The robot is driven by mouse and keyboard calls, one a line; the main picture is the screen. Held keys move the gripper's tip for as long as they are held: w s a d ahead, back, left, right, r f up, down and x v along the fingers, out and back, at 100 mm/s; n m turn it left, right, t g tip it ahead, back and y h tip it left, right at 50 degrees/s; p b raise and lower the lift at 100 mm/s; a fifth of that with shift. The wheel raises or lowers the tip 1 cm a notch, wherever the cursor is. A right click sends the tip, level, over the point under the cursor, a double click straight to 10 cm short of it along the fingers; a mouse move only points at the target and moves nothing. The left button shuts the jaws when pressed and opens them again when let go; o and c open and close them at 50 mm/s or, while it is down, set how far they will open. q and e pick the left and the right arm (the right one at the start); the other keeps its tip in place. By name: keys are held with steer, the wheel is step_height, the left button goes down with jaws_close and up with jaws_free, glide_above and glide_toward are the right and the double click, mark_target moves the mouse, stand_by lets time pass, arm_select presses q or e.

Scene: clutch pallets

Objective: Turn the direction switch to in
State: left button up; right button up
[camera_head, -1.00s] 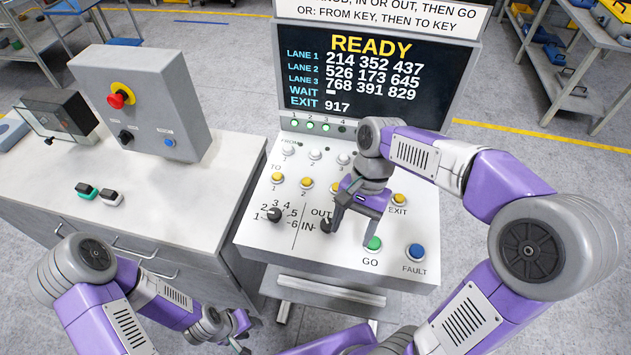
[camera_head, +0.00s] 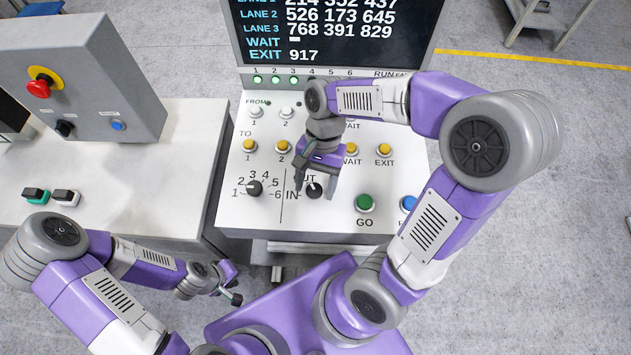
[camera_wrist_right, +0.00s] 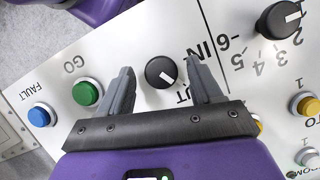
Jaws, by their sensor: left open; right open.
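The direction switch (camera_head: 314,190) is a black round knob on the sloped white console, between the IN and OUT labels. It also shows in the right wrist view (camera_wrist_right: 161,72), where its white mark points down and right, toward the partly hidden OUT label. My right gripper (camera_head: 314,193) is open over the switch. In the wrist view its fingers (camera_wrist_right: 160,67) stand on either side of the knob, with a visible gap on each side. I cannot tell how far down they reach. My left gripper (camera_head: 234,288) is open and empty, low in front of the console.
The numbered selector knob (camera_head: 255,188) is left of the switch. The green GO button (camera_head: 364,203) and blue FAULT button (camera_head: 408,204) are to the right. Yellow buttons (camera_head: 384,150) lie behind. A grey box with a red emergency button (camera_head: 40,86) stands on the left bench.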

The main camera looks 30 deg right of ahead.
steer(key=c, duration=1)
steer(key=shift+c, duration=0.2)
steer(key=shift+w, duration=0.1)
steer(key=n+h+p, duration=0.1)
steer(key=n+p, duration=0.1)
steer(key=shift+a+r+n+g, duration=0.1)
steer(key=shift+n+g, duration=0.2)
steer(key=shift+g, duration=0.1)
steer(key=n+h+p, duration=0.1)
steer(key=n, duration=0.1)
steer(key=shift+w+a+n+p, duration=0.1)
steer(key=shift+n+p, duration=0.2)
steer(key=shift+p, duration=0.05)
steer(key=n+h+p, duration=0.1)
steer(key=n, duration=0.2)
steer(key=shift+a+n+p, duration=0.1)
steer(key=shift+n+p, duration=0.2)
steer(key=shift+a+n+h+p, duration=0.1)
steer(key=shift+n+h+p, duration=0.5)
steer(key=shift+n, duration=0.9)
